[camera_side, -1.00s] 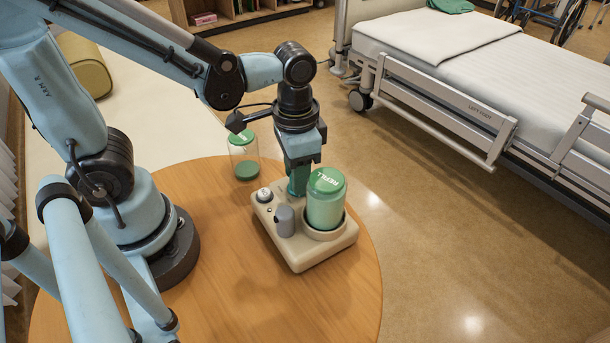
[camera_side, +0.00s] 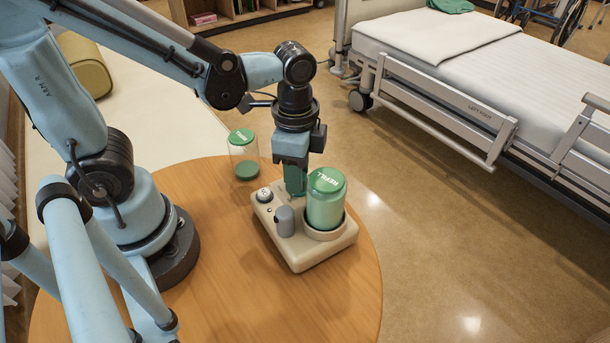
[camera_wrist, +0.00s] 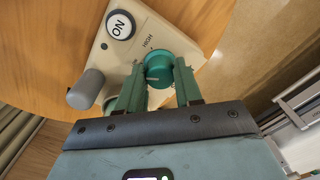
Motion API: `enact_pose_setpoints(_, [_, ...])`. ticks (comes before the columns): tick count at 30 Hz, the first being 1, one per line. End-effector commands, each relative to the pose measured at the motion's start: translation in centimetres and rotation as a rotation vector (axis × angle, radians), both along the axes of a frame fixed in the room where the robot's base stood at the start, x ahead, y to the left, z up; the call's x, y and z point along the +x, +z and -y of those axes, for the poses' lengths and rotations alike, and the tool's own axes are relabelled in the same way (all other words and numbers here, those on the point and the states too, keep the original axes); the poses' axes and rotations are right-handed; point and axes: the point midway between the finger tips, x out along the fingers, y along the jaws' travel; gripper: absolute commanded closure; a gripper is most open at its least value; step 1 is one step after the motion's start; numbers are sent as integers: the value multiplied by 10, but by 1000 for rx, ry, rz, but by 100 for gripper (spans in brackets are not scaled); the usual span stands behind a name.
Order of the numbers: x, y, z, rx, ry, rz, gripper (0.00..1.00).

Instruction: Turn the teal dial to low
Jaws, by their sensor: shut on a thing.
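The teal dial (camera_wrist: 158,66) sits on the cream device (camera_wrist: 105,65) in the wrist view. The word HIGH is printed beside it; a pale mark shows on the dial near the fingers. I see no low label. My gripper (camera_wrist: 160,80) is shut on the dial, one finger on each side. In the side view my gripper (camera_side: 296,190) points straight down onto the device (camera_side: 310,258), behind the green-lidded refill jar (camera_side: 325,210). The dial is hidden there by the fingers and jar.
A grey rounded knob (camera_side: 284,222) and a white ON button (camera_side: 264,195) are on the device near my gripper. Another green-lidded jar (camera_side: 243,155) stands behind on the round wooden table (camera_side: 230,300). A bed (camera_side: 470,75) is beyond. The table's front is clear.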

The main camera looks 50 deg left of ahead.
Motion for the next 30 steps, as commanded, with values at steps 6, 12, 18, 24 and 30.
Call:
enact_pose_setpoints(6, [0, 0, 0, 0, -4, 0, 96])
enact_pose_setpoints(12, [0, 0, 0, 0, -3, 0, 61])
enact_pose_setpoints(18, [0, 0, 0, 0, -3, 0, 40])
enact_pose_setpoints(24, [0, 0, 0, 0, -3, 0, 40])
enact_pose_setpoints(30, [0, 8, 0, 0, -3, 0, 40])
